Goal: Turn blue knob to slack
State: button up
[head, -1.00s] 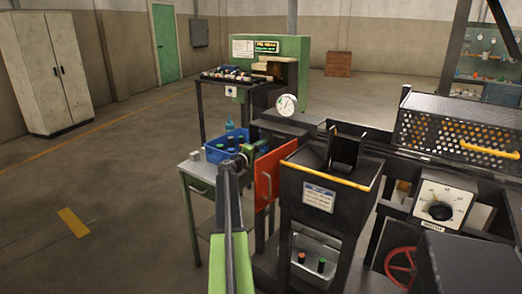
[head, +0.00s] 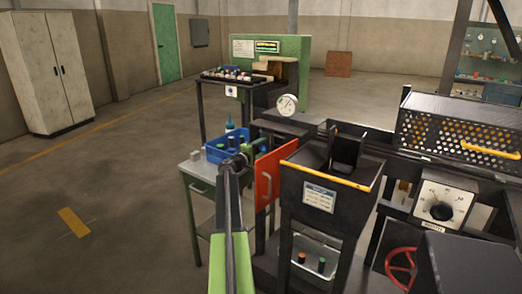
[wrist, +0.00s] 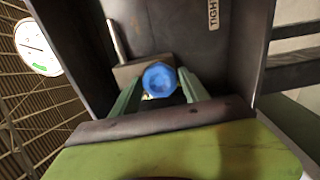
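The blue knob (wrist: 160,78) shows in the wrist view as a round, faceted cap in front of a grey block on a dark panel. My gripper (wrist: 159,84) has one green finger on each side of it, with the tips close to its edges. I cannot tell whether the fingers press on the knob or stand just clear of it. A "TIGHT" label (wrist: 213,13) is on the panel above right of the knob; no slack label shows. In the head view my gripper (head: 244,152) is beside the machine, left of the red door, and the knob is not clearly visible.
A round white gauge (head: 287,105) stands above the machine; a gauge face (wrist: 37,47) shows in the wrist view. A red door (head: 272,174), a black hopper (head: 330,175) and a blue bin (head: 216,152) are close to my arm. The floor at left is clear.

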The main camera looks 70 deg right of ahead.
jog(key=shift+o, duration=0.7)
jog(key=shift+s, duration=0.1)
jog(key=shift+a, duration=0.25)
jog(key=v, duration=1.7)
jog(key=shift+w+f, duration=0.1)
jog(key=shift+w, duration=0.1)
